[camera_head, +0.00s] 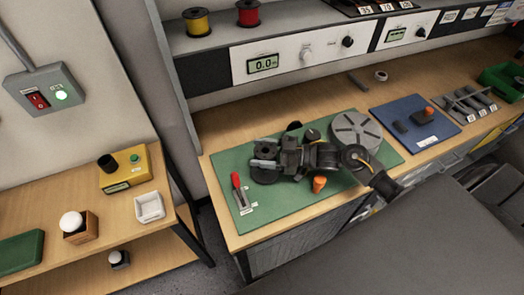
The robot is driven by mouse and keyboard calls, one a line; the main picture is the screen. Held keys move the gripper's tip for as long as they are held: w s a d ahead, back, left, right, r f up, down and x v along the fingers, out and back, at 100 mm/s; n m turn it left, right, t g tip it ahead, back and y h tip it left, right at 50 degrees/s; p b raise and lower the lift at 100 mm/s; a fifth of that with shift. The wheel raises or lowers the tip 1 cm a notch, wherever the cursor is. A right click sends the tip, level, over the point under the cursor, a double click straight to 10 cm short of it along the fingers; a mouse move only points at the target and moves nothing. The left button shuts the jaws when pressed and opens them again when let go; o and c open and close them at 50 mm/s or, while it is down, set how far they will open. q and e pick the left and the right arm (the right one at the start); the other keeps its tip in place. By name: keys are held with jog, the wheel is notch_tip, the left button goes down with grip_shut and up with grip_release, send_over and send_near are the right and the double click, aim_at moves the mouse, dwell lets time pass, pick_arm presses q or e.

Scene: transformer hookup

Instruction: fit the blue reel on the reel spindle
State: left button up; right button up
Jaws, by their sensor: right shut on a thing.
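My right gripper (262,152) is over the green mat (248,221) on the bench, its arm coming in from the right. Its jaws are shut on a dark round piece (267,151) with a hole in its middle. Part of the piece is hidden by the jaws, and its colour looks near black. A dark disc (265,174) shows just below the gripper. I cannot make out a blue reel or tell which part is the reel spindle. A yellow reel (196,20) and a red reel (248,12) stand on the shelf above. My left gripper is not in view.
A grey round plate (356,129), an orange-topped knob (319,184) and a red-handled tool (238,184) are on or over the mat. A blue mat (428,136) lies to the right. A meter panel (300,57) hangs behind. A lower side table (167,212) stands left across a gap.

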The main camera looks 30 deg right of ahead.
jog(key=shift+f, duration=0.3)
jog(key=o, duration=1.4)
jog(key=shift+c, duration=0.2)
jog(key=shift+r+b, duration=0.45)
jog(key=shift+b, duration=0.05)
jog(key=s+a+r, duration=0.3)
jog(key=s+r, duration=0.3)
jog(key=s+a+r, duration=0.2)
jog(key=s+r, duration=0.4)
jog(key=shift+s+a, duration=0.4)
